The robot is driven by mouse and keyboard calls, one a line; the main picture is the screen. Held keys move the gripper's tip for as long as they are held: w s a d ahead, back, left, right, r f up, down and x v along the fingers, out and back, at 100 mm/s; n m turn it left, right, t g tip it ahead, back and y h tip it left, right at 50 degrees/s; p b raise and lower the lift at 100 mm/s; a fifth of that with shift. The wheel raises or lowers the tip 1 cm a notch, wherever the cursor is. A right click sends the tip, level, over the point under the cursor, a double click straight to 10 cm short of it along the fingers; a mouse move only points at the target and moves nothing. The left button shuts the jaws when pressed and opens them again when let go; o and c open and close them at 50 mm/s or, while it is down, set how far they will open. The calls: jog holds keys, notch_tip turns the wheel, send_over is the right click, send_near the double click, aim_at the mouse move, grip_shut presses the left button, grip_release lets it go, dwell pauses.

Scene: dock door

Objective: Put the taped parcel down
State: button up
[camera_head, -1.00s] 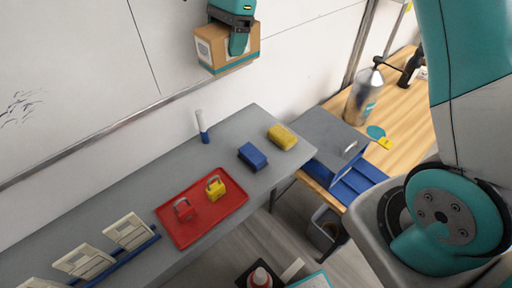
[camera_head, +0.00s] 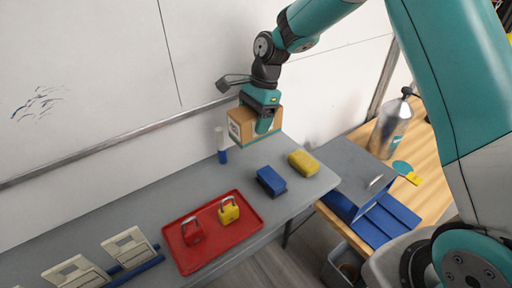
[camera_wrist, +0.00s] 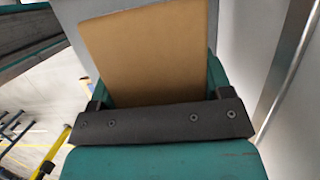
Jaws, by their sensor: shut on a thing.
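The taped parcel (camera_head: 240,124) is a small brown box with a white label on its left face and a teal band along its lower edge. My gripper (camera_head: 264,122) is shut on it from above. The parcel appears above the back part of the grey shelf; the gap beneath it cannot be judged exactly. In the wrist view the parcel's plain brown face (camera_wrist: 150,50) fills the space between the teal fingers. The fingers hide part of the box.
The grey shelf (camera_head: 185,190) holds a blue-and-white marker (camera_head: 222,150), a blue block (camera_head: 271,181), a yellow sponge (camera_head: 303,164) and a red tray (camera_head: 244,241) with red and yellow padlocks. A metal bottle (camera_head: 389,130) stands on the wooden bench at right. Bare shelf lies left of the marker.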

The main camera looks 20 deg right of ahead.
notch_tip(320, 180, down, 10)
jog(key=shift+f+p, duration=0.1)
jog(key=shift+p, duration=1)
jog(key=shift+f, duration=0.1)
jog(key=o, duration=1.2)
jog(key=shift+o, duration=0.2)
